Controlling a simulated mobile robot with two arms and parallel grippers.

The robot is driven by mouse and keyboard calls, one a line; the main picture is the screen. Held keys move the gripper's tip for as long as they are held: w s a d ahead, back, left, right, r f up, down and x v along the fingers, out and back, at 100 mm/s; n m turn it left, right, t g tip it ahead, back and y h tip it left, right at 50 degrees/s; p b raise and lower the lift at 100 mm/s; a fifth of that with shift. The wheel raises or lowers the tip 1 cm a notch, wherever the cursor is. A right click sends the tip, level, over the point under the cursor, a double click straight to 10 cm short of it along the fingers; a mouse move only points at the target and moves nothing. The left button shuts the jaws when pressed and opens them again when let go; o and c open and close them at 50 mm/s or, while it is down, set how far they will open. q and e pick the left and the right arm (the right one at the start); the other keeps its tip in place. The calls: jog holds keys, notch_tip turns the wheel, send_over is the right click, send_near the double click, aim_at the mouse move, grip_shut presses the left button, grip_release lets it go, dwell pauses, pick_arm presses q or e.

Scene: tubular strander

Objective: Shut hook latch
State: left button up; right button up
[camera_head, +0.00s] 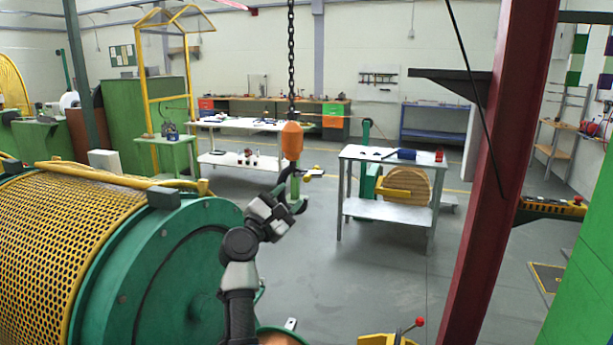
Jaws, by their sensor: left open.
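An orange hook block (291,141) hangs from a dark chain (291,60) in the middle of the head view. Dark parts just below the block overlap my left gripper (287,178), so I cannot clearly separate the hook and its latch from the fingers. My left arm rises from the bottom, left of centre, and its wrist is below the block. The left gripper is open, close under the block; I cannot tell whether it touches the hook. My right gripper is not in view.
A large green drum with a yellow mesh guard (70,250) fills the lower left. A red column (505,150) stands at the right. A grey table (390,208) stands beyond the hook to the right. The floor (385,285) between the drum and the column is mostly clear.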

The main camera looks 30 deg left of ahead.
aim_at(305, 181)
pick_arm(q)
jog(key=p+x, duration=0.1)
jog(key=x, duration=0.6)
jog(key=shift+d+r+p, duration=0.1)
jog(key=shift+r+p, duration=0.05)
jog(key=shift+p, duration=0.2)
jog(key=shift+w, duration=0.65)
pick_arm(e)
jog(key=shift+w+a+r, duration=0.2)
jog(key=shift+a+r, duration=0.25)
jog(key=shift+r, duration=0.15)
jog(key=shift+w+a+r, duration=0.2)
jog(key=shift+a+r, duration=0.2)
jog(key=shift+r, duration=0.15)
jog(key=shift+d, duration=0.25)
pick_arm(q)
grip_shut()
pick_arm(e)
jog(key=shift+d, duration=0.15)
